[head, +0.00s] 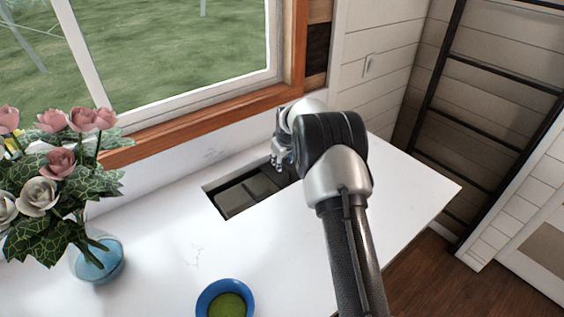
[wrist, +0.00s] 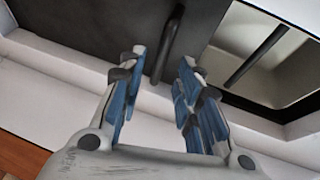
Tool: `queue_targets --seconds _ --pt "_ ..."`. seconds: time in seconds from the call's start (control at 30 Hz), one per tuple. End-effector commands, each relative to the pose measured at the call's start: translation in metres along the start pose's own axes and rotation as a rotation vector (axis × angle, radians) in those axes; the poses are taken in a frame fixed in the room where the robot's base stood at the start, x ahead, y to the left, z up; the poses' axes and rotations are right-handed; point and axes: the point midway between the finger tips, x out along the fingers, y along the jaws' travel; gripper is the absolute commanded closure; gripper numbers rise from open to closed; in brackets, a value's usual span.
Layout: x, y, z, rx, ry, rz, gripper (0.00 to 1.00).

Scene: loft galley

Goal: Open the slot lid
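The slot (head: 222,203) is a long rectangular recess in the white counter below the window. In the wrist view a dark flat panel (wrist: 90,25), which looks like the slot lid, covers the left part of the slot. A dark bar handle (wrist: 172,48) stands on it. My gripper (wrist: 160,72) is open, with one finger on each side of the handle's near end. I cannot tell whether the fingers touch it. In the head view my gripper (head: 282,162) is at the slot's far right end, and my arm hides part of the slot.
Right of the panel in the wrist view is an uncovered pale cavity (wrist: 250,30) crossed by a dark bar (wrist: 256,56). A blue bowl (head: 202,303) with green contents stands at the counter's front. A blue glass vase (head: 100,262) of flowers stands left. The counter's right end is clear.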

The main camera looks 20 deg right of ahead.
Motion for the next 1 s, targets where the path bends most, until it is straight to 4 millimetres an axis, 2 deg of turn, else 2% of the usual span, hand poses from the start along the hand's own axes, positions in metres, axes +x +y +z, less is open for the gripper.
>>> queue_targets --seconds 0.03,0.2,0.43,0.6,1.0 --pt "-0.013 0.001 -0.001 0.000 0.003 0.002 0.69" --pt "-0.050 0.001 -0.001 0.000 0.003 0.002 0.69" --pt "-0.088 0.001 0.000 0.000 0.002 0.001 0.69" --pt "-0.099 0.000 0.000 0.000 0.000 0.000 0.69" --pt "-0.100 0.000 0.000 0.000 0.000 0.000 0.69"
